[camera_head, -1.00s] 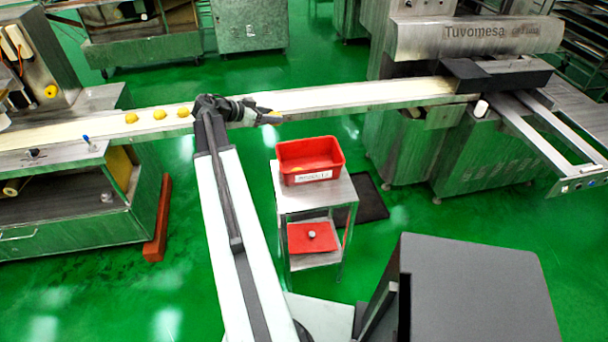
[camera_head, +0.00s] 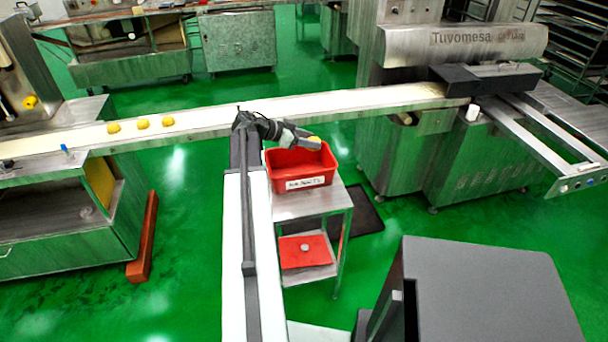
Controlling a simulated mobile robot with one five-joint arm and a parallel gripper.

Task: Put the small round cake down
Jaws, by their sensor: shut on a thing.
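A small round yellow cake (camera_head: 315,139) is at the tip of my gripper (camera_head: 309,141), which is shut on it. The jaws hide part of the cake. The gripper is over the back right part of the red crate (camera_head: 300,183), near its far rim. I cannot tell the exact height of the cake above the crate. Several more round yellow cakes (camera_head: 142,124) sit in a row on the pale conveyor belt (camera_head: 210,113) at the left.
The crate stands on a small metal cart (camera_head: 336,199) with a red sheet (camera_head: 305,252) on its lower shelf. The Tuyomesa machine (camera_head: 465,42) stands at the right end of the conveyor. A grey box-shaped surface (camera_head: 490,280) is at the lower right. Green floor surrounds the cart.

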